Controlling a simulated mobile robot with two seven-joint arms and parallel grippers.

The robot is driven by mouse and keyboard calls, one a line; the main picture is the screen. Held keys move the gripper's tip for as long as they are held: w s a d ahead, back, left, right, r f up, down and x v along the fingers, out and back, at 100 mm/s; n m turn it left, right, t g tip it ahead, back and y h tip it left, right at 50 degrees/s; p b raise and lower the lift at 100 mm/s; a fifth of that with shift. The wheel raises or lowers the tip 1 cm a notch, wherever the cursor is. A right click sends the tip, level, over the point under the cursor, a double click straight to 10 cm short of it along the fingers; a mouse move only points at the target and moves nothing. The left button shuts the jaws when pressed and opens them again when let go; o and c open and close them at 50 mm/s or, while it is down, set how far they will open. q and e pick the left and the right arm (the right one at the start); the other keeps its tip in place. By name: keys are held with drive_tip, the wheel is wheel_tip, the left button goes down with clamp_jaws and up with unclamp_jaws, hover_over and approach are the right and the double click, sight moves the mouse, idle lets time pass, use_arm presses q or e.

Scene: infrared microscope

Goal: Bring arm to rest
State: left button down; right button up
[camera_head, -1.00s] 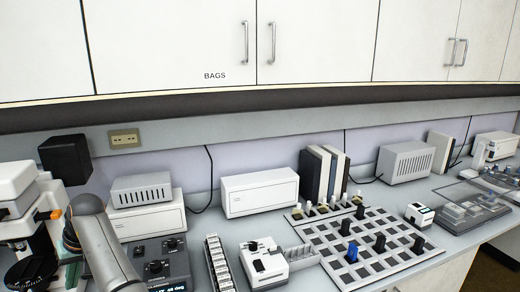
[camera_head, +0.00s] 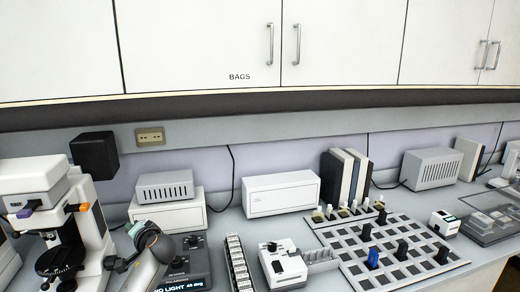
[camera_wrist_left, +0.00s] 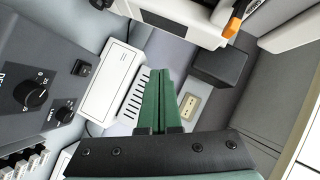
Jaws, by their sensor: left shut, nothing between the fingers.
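My left arm (camera_head: 152,258) comes in at the lower left of the head view, between the microscope (camera_head: 60,225) and the grey control box (camera_head: 190,262). Its left gripper (camera_head: 135,229) shows there only as small green parts, partly hidden by the wrist. In the left wrist view the green fingers of the gripper (camera_wrist_left: 162,82) lie together, shut and empty. They point towards the wall side, with the wall outlet (camera_wrist_left: 189,105) beyond. The fingers appear to touch nothing. My right gripper is in neither view.
A white box with a grey vented unit (camera_head: 165,186) stands behind my arm. A black box (camera_head: 95,154) is at the wall. Cupboards hang above.

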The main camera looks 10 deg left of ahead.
use_arm(q)
drive_tip(key=w+d+r+m+t+h, duration=0.1)
drive_tip(key=w+d+r+t+h, duration=0.1)
drive_tip(key=w+d+t+h, duration=0.5)
drive_tip(key=w+d+r+t+h, duration=0.3)
drive_tip(key=w+d+h, duration=0.1)
drive_tip(key=d, duration=0.4)
drive_tip(key=s+d+f+g+h, duration=0.1)
drive_tip(key=s+d+f, duration=0.2)
drive_tip(key=s+f, duration=0.3)
drive_tip(key=s+d+f+m+g+h, duration=0.15)
drive_tip(key=s+d+f, duration=0.3)
drive_tip(key=f, duration=0.45)
drive_tip(key=s+d+f+g, duration=0.2)
drive_tip(key=s+d+f, duration=0.1)
drive_tip(key=s+f, duration=0.3)
drive_tip(key=s+d+f+g, duration=0.1)
drive_tip(key=s+f, duration=0.3)
drive_tip(key=s, duration=0.4)
drive_tip(key=s+d+f+n+g+h, duration=0.1)
drive_tip(key=s+d+f, duration=0.3)
drive_tip(key=s, duration=0.4)
drive_tip(key=s+d+f+g, duration=0.1)
drive_tip(key=s+d+f, duration=0.2)
drive_tip(key=s, duration=0.6)
drive_tip(key=shift+d+f+h, duration=0.25)
drive_tip(key=shift+f+h, duration=0.1)
drive_tip(key=shift+f, duration=0.15)
drive_tip(key=shift+w+g, duration=0.2)
drive_tip(key=shift+g, duration=0.15)
